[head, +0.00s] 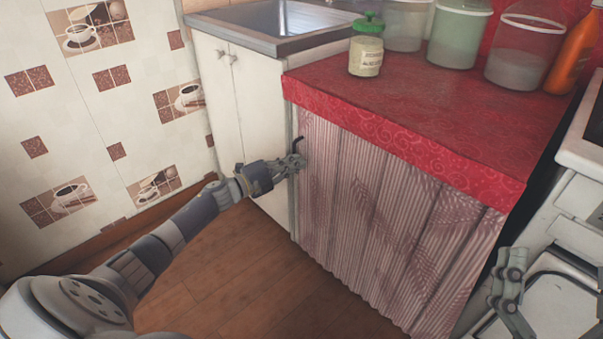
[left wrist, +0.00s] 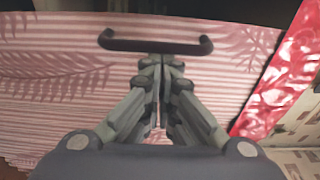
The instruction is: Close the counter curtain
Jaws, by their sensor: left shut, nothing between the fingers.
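The pink striped curtain (head: 375,210) with a leaf pattern hangs across the front of the red-topped counter, spanning nearly its whole width. Its dark handle (head: 297,143) is at the upper left edge of the curtain. My left gripper (head: 298,163) is shut and empty at that edge, just by the handle. In the left wrist view the dark bar handle (left wrist: 155,46) lies just beyond the closed fingertips (left wrist: 163,60); whether they touch cannot be told. My right gripper (head: 510,290) is at the lower right, in front of the white stove, its jaws unclear.
The red oilcloth countertop (head: 420,110) holds a green-lidded jar (head: 366,52), several tubs and an orange bottle (head: 575,50). A white sink cabinet (head: 240,110) stands left of the curtain. A white stove (head: 575,215) is at the right. The wooden floor (head: 235,265) in front is clear.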

